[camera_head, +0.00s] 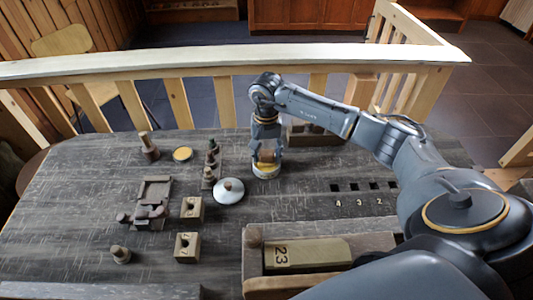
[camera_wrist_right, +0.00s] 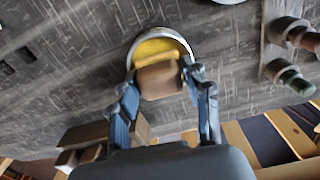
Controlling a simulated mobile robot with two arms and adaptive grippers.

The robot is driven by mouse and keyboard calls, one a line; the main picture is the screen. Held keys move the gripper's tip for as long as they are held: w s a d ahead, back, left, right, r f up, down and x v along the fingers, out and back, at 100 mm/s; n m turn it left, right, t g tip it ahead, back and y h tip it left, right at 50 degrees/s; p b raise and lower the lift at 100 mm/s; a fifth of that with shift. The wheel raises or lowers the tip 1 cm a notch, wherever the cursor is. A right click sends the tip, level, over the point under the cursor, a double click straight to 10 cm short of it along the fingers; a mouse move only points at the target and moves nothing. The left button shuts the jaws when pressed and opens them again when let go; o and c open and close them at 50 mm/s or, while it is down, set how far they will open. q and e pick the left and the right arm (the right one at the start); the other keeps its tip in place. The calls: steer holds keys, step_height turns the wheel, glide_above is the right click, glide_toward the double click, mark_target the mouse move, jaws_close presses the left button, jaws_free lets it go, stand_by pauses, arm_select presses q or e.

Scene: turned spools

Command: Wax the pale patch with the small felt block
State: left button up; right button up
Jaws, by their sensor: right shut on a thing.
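My right gripper (camera_head: 266,148) is over a round tin of yellow wax (camera_head: 266,170) near the middle of the table. In the right wrist view its two fingers (camera_wrist_right: 165,95) are shut on a small brown block (camera_wrist_right: 158,80), which looks like the felt block. The block is in front of the yellow wax (camera_wrist_right: 158,48), inside the tin's silver rim; I cannot tell if they touch. A pale board marked 23 (camera_head: 305,254) lies in a wooden holder at the front. I cannot make out a separate pale patch on it. My left gripper is not in view.
A silver lid with a wooden knob (camera_head: 228,190) lies just left of the tin. Dark spools stand in a rack (camera_head: 212,165). Numbered square holes (camera_head: 355,187) are at right.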

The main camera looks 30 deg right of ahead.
mark_target(267, 152)
steer(key=shift+r+p, duration=1.2)
steer(key=shift+r, duration=1.85)
